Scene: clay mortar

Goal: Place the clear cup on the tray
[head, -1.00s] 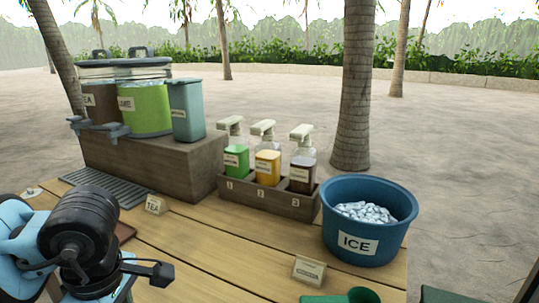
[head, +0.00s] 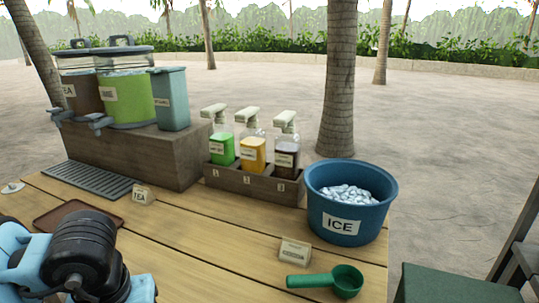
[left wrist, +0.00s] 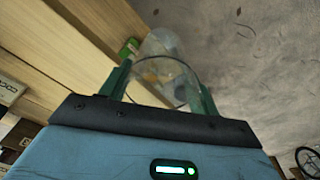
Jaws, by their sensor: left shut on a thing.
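The clear cup (left wrist: 165,50) is between the two green fingers of my left gripper (left wrist: 163,88) in the left wrist view. The gripper is shut on it, and the cup is see-through with its round rim facing the camera. In the head view my left arm is at the lower left, and its fingers and the cup are out of sight. The brown tray (head: 62,222) lies flat on the wooden table just beyond this arm, partly hidden by it. My right gripper is not in view.
A TEA sign (head: 142,195) and grey slatted grate (head: 88,181) lie behind the tray. Dispensers stand on a wooden block (head: 150,157). Pump bottles (head: 252,152), a blue ice bucket (head: 345,220) and green scoop (head: 345,281) are rightward. The middle tabletop is clear.

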